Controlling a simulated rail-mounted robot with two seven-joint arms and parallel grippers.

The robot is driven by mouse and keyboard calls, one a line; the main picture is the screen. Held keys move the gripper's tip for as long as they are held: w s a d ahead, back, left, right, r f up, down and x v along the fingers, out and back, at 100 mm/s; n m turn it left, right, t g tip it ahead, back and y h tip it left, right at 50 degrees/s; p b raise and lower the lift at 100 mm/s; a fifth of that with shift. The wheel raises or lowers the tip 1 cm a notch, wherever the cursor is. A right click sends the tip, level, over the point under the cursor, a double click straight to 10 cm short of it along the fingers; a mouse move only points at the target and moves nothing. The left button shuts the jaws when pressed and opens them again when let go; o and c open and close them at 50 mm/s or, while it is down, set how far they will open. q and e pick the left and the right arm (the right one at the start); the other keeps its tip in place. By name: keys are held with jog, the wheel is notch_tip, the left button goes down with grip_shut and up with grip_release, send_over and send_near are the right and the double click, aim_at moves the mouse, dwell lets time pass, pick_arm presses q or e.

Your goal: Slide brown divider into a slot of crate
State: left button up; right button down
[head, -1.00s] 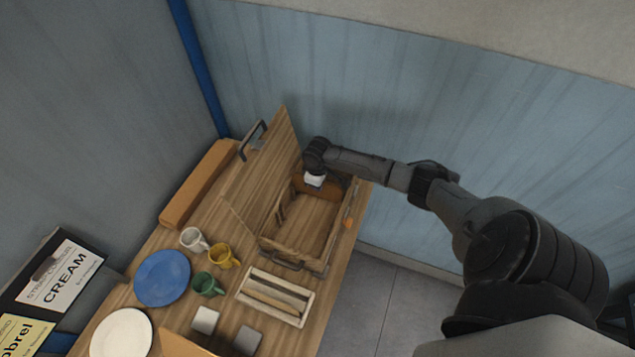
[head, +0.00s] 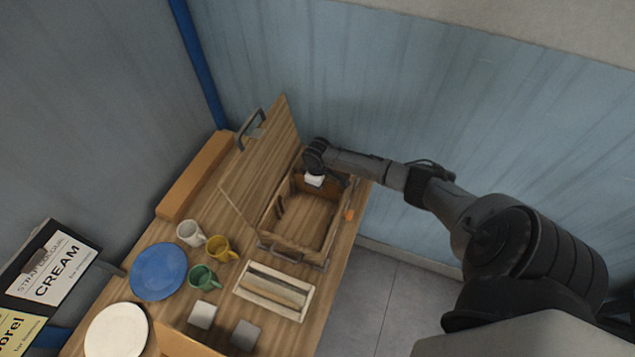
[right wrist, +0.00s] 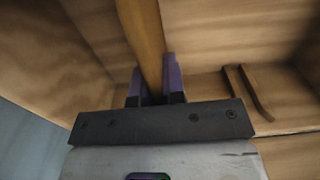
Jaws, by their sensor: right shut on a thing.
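The open wooden crate (head: 291,246) stands on the table, its lid raised on the left side. My right gripper (head: 314,184) is over the crate's far end. In the right wrist view my right gripper (right wrist: 154,85) is shut on the brown divider (right wrist: 141,35), which stands edge-on between the purple fingers. In the head view the divider is mostly hidden by the gripper and sits low in the far end of the crate. Slot strips (right wrist: 247,92) show on an inner wall. Whether the divider is in a slot cannot be told. My left gripper is not in view.
The raised lid (head: 262,165) stands close beside my right gripper. A tray with rods (head: 273,292), mugs (head: 190,233), a blue plate (head: 158,271) and a white plate (head: 117,330) occupy the nearer table. The crate's middle is free.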

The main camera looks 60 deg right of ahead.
jog(key=c, duration=1.1)
grip_release()
jog(key=shift+r, duration=0.35)
notch_tip(320, 180, up, 11)
jog(key=shift+r, duration=1.05)
